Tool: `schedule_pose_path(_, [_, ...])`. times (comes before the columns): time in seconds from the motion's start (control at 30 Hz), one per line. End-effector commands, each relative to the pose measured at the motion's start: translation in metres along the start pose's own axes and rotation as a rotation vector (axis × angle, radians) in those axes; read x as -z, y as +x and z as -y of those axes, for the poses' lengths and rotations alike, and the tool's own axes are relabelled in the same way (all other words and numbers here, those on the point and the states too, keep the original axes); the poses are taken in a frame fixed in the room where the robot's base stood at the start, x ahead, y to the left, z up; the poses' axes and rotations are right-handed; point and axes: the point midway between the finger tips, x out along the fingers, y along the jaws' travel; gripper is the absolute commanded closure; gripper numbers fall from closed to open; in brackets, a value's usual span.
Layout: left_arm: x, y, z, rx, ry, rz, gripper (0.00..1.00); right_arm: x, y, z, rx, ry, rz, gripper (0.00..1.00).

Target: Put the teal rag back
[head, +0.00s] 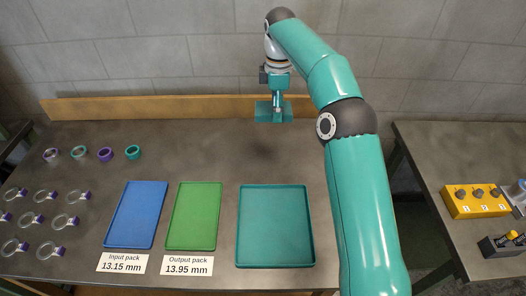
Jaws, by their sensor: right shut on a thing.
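The teal rag (264,113) hangs as a small flat piece at the far side of the table. My right gripper (278,103) points down and is shut on the rag. A soft shadow on the table in front suggests that the rag is held above the surface. My arm comes in from the right and reaches over the table's far edge. The teal tray (276,230) lies empty at the front middle, well nearer than the rag. My left gripper is not in view.
An empty blue tray (135,214) and an empty green tray (193,215) lie left of the teal tray. Several rings with purple tabs (66,222) and small collars (106,154) sit at the left. A wooden ledge (160,108) runs along the back. A yellow block (475,201) stands on the right table.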

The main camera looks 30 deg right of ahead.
Motion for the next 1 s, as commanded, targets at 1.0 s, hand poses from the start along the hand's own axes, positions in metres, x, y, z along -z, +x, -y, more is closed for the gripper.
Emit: schedule_pose_path(1.0, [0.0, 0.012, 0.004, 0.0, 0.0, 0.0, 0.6, 0.006, 0.176, 0.0, 0.003, -0.015, 0.002, 0.65])
